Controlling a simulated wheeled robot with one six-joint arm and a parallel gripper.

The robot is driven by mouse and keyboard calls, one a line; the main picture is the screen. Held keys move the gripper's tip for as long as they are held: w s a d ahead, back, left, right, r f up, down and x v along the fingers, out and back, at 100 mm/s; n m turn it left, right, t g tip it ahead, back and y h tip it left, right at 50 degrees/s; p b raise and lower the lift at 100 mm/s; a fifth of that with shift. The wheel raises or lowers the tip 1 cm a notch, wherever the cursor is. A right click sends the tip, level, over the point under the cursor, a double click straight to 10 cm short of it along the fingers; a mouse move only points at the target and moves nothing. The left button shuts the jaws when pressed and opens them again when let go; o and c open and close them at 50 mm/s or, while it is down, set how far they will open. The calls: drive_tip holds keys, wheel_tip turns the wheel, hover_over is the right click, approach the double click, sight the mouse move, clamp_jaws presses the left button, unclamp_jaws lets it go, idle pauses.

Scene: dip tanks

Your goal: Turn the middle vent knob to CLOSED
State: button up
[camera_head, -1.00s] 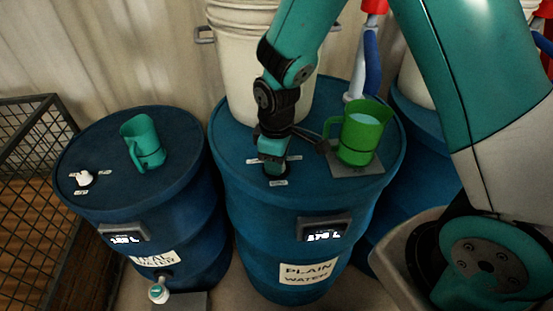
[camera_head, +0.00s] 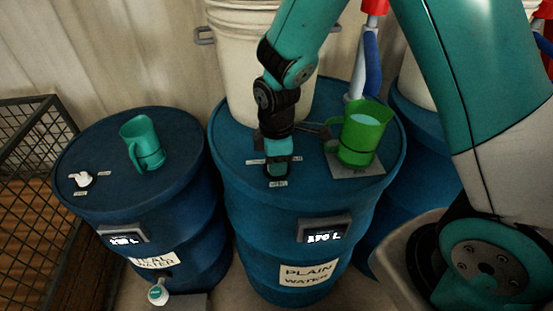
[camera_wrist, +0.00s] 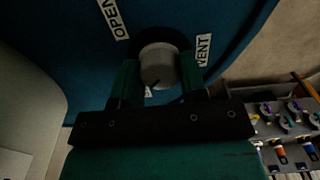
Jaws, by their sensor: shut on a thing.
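The middle blue drum (camera_head: 250,215) is labelled "PLAIN WATER". My gripper (camera_head: 277,172) points straight down onto its lid and hides the vent knob in the head view. In the wrist view, my gripper (camera_wrist: 160,75) has one finger on each side of the round grey vent knob (camera_wrist: 157,64) and is shut on it. An "OPEN" label (camera_wrist: 113,18) lies up and left of the knob, and a "VENT" label (camera_wrist: 203,50) lies to its right. Another label below the knob is mostly hidden, so I cannot read the knob's setting.
A green jug (camera_head: 362,135) stands on a grey pad right of my gripper. A white bucket (camera_head: 235,70) stands behind. The left drum (camera_head: 85,140) carries a teal jug (camera_head: 143,144) and a white knob (camera_head: 82,179). A mesh cage (camera_head: 35,180) is at far left.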

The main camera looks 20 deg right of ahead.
drive_tip(key=shift+w, duration=0.1)
drive_tip(key=o, duration=0.9)
wheel_tip(320, 180, up, 18)
drive_tip(key=shift+f+b, duration=0.25)
drive_tip(key=shift+b, duration=0.9)
drive_tip(key=s+a+m+y, duration=0.1)
drive_tip(key=s+m, duration=0.1)
drive_tip(key=s, duration=0.4)
drive_tip(key=s+a+m+y, duration=0.1)
drive_tip(key=s+a+m, duration=0.1)
drive_tip(key=s, duration=0.4)
drive_tip(key=s+a+r+m+y, duration=0.1)
drive_tip(key=s+m+y, duration=0.1)
drive_tip(key=s, duration=0.4)
drive_tip(key=shift+s+a+m, duration=0.3)
drive_tip(key=shift+s+m, duration=0.05)
drive_tip(key=shift+m, duration=0.35)
